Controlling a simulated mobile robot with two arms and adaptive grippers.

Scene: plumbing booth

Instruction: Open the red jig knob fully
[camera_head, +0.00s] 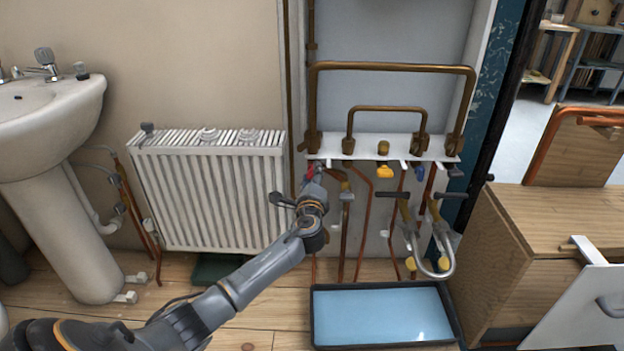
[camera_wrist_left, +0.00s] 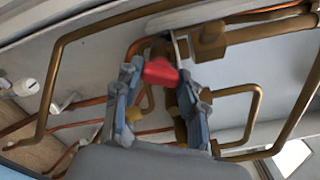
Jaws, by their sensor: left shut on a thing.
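The red jig knob (camera_head: 310,172) sits at the left end of the white jig shelf (camera_head: 370,147), below the copper pipe loops. In the left wrist view the red knob (camera_wrist_left: 160,71) lies between the two fingers. My left gripper (camera_head: 314,177) reaches up to it from below and is shut on it; it also shows in the left wrist view (camera_wrist_left: 160,85). The fingers hide part of the knob in the head view. My right gripper is not in view.
Copper pipes (camera_head: 364,225) run down beside my left gripper. A pipe bender (camera_head: 432,240) stands to the right. A blue tray (camera_head: 382,314) lies below. A radiator (camera_head: 210,190) is at left.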

